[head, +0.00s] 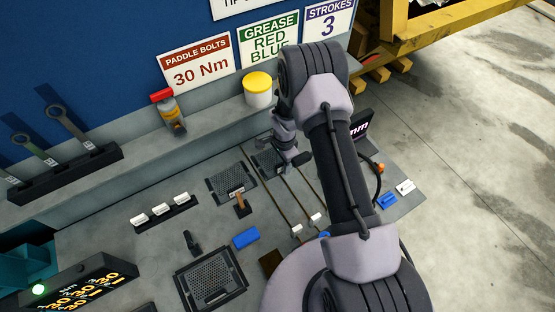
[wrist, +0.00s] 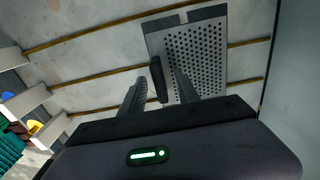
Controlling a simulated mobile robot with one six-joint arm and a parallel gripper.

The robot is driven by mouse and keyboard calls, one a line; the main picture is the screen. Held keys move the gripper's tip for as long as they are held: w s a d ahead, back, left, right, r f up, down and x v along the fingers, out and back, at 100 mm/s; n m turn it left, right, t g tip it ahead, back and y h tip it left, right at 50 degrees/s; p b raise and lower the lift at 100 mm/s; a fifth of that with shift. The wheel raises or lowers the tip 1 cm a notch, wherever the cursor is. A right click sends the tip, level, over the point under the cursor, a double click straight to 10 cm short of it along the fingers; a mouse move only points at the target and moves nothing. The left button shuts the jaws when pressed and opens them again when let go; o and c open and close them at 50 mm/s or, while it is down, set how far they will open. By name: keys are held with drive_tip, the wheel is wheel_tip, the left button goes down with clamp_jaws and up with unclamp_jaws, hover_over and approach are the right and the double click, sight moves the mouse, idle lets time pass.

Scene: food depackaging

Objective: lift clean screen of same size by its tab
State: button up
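A grey perforated screen (wrist: 205,55) with a solid metal edge fills the upper middle of the wrist view. Its dark upright tab (wrist: 156,76) stands at the screen's left edge. My gripper (wrist: 160,77) is open, with one finger on each side of the tab and visible gaps to it. In the head view my gripper (head: 292,158) is at a small screen (head: 266,160), partly hidden by my arm. A second small screen (head: 230,180) lies to its left, with a brown piece at its front. A larger framed screen (head: 208,284) lies nearer the front.
Thin brown rails (head: 264,190) cross the bench beside the screens. A blue block (head: 246,238), a rack of white pieces (head: 160,211) and a yellow-lidded tub (head: 258,90) stand around.

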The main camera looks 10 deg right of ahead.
drive_tip(key=shift+f, duration=0.45)
clamp_jaws()
idle(1.1)
